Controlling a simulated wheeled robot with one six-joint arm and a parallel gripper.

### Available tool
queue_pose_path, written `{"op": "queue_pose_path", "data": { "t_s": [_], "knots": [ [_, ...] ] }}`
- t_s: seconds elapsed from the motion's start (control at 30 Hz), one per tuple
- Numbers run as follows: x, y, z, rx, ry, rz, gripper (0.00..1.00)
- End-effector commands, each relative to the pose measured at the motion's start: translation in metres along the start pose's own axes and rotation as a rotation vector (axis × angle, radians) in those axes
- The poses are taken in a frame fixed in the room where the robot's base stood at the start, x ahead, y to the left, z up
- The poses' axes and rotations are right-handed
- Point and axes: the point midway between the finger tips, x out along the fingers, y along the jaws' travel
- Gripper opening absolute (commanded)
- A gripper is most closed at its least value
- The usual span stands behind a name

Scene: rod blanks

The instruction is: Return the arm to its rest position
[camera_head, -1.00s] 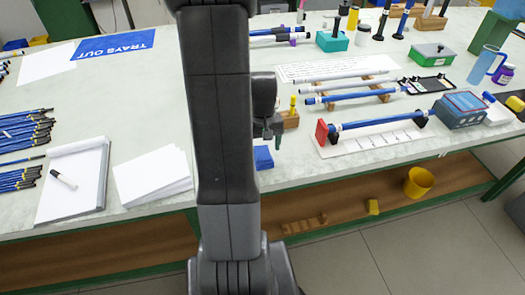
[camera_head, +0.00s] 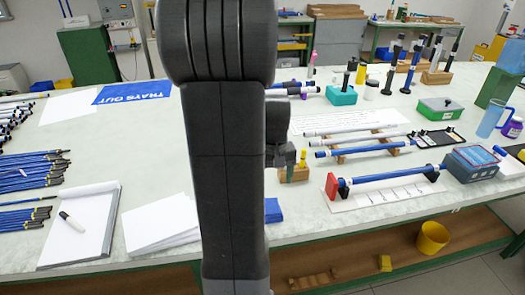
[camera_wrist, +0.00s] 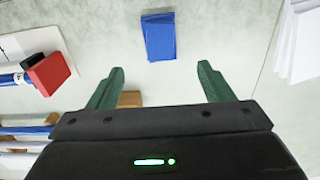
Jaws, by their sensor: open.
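My gripper (camera_wrist: 160,82) is open in the wrist view, with two green fingers spread apart and nothing between them. A blue block (camera_wrist: 158,38) lies on the table beyond the fingertips, apart from them. In the head view my gripper (camera_head: 290,160) shows beside my dark arm, above the bench and near a small wooden block (camera_head: 294,174). The blue block (camera_head: 273,210) lies nearer the front edge there. My upright arm hides much of the middle of the bench.
A blue rod (camera_head: 390,180) rests in a fixture with a red end plate (camera_head: 332,186), right of my gripper. More rods lie on wooden supports behind it. A notebook (camera_head: 80,225) and white paper (camera_head: 162,222) lie at left. Bare bench (camera_head: 140,150) shows at left.

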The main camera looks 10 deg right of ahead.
Motion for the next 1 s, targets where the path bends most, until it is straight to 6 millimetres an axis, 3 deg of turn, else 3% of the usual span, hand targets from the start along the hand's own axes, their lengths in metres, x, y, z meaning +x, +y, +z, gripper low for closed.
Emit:
{"op": "queue_pose_path", "data": {
  "t_s": [0.17,0.73,0.83,1.0],
  "knots": [
    [0.021,0.0,0.001,0.0,-0.005,-0.001,0.74],
    [0.125,0.0,0.001,0.0,-0.005,-0.001,0.74],
    [0.105,0.0,-0.001,0.0,0.005,0.001,0.74],
    [0.091,0.0,-0.001,0.0,0.002,0.0,0.74]
  ]
}}
